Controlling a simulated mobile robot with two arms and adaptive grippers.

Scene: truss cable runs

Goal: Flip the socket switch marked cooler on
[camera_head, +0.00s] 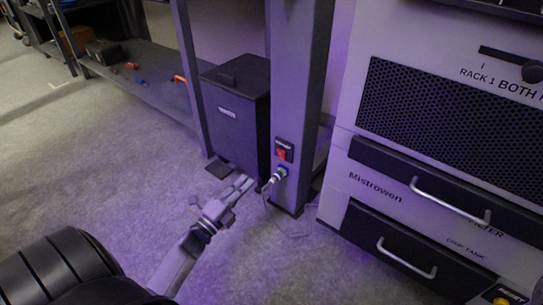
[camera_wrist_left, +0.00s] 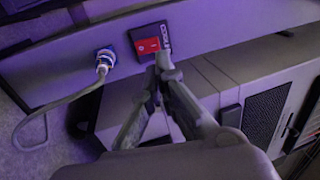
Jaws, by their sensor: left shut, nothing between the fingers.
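The red socket switch (camera_head: 284,154) is set in a dark plate low on a grey post (camera_head: 299,80). White lettering above it is too small to read surely. A blue socket with a plugged-in cable (camera_head: 279,173) sits just below. In the left wrist view the red switch (camera_wrist_left: 147,46) is just beyond my fingertips, with a dark label beside it. My left gripper (camera_head: 246,183) is shut and empty, left of and a little below the switch. Its fingertips (camera_wrist_left: 162,64) appear close to the switch plate; I cannot tell whether they touch. My right gripper is not in view.
A dark box (camera_head: 236,112) stands left of the post, behind my gripper. A white cabinet (camera_head: 348,120) with handled drawers is to the right. The cable hangs to the floor. Carpet (camera_head: 110,160) at left is clear.

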